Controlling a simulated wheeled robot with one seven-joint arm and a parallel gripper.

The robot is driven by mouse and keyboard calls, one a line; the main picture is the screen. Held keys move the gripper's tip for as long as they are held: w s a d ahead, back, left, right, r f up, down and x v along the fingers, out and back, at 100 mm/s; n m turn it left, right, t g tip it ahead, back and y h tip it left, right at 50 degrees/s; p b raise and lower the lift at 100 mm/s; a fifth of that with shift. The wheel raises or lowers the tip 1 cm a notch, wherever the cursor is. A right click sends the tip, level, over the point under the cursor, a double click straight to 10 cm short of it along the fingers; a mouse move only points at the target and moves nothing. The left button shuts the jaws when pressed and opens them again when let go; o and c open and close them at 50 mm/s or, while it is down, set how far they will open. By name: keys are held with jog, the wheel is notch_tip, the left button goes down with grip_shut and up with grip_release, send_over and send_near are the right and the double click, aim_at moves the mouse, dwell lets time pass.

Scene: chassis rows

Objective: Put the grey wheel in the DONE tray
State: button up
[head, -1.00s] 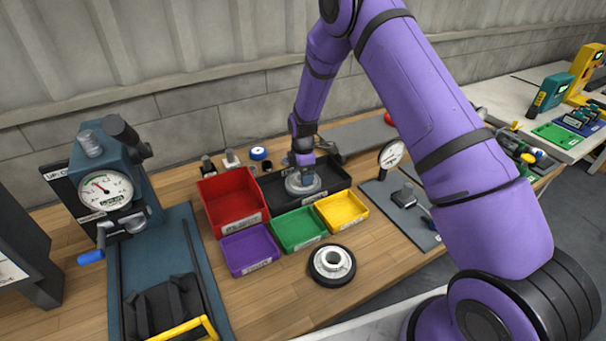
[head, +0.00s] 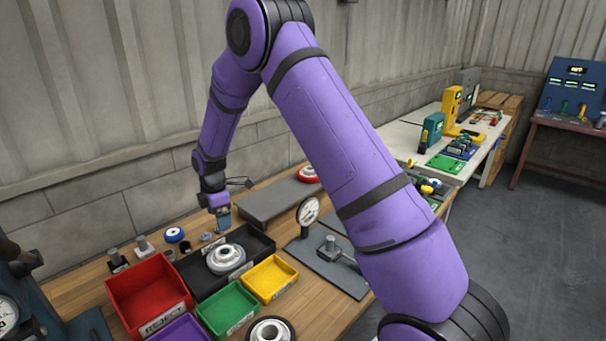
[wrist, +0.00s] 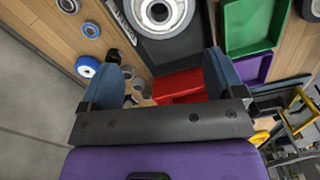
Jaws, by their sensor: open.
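The grey wheel (head: 227,259) lies in the black tray (head: 262,240), which stands behind the green and yellow trays; the tray's label is too small to read. In the wrist view the wheel (wrist: 160,14) is at the top edge, partly cut off, inside the black tray (wrist: 190,52). My gripper (head: 223,222) is behind the wheel in the head view, near the tray's back edge, and apart from the wheel. In the wrist view my gripper (wrist: 165,75) has its two blue fingers spread with nothing held between them.
A red REJECT tray (head: 150,292), green tray (head: 228,308), yellow tray (head: 270,278) and purple tray (head: 180,330) surround the black one. A black-rimmed wheel (head: 270,330) lies in front. A dial gauge (head: 307,212) stands right; a blue wheel (head: 175,235) lies behind.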

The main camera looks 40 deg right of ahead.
jog(key=s+d+r+m+t, duration=0.1)
jog(key=s+r+m, duration=0.2)
jog(key=s+r, duration=0.35)
jog(key=s+d+r+m+t, duration=0.15)
jog(key=s+r, duration=0.25)
jog(key=r, duration=0.6)
jog(key=s+d+r+m, duration=0.2)
jog(key=s+r+m, duration=0.25)
jog(key=r, duration=0.45)
jog(key=s+d+r+m+t, duration=0.1)
jog(key=s+r+m, duration=0.1)
jog(key=s, duration=0.7)
jog(key=s+r+m, duration=0.2)
jog(key=s+m, duration=0.2)
jog(key=s, duration=0.5)
jog(key=s+d+r+m+t, duration=0.1)
jog(key=s+r+m, duration=0.1)
jog(key=s, duration=0.6)
jog(key=shift+s+d+r+m+t, duration=0.2)
jog(key=shift+s+d+m+t, duration=0.1)
jog(key=shift+s+m+t, duration=0.1)
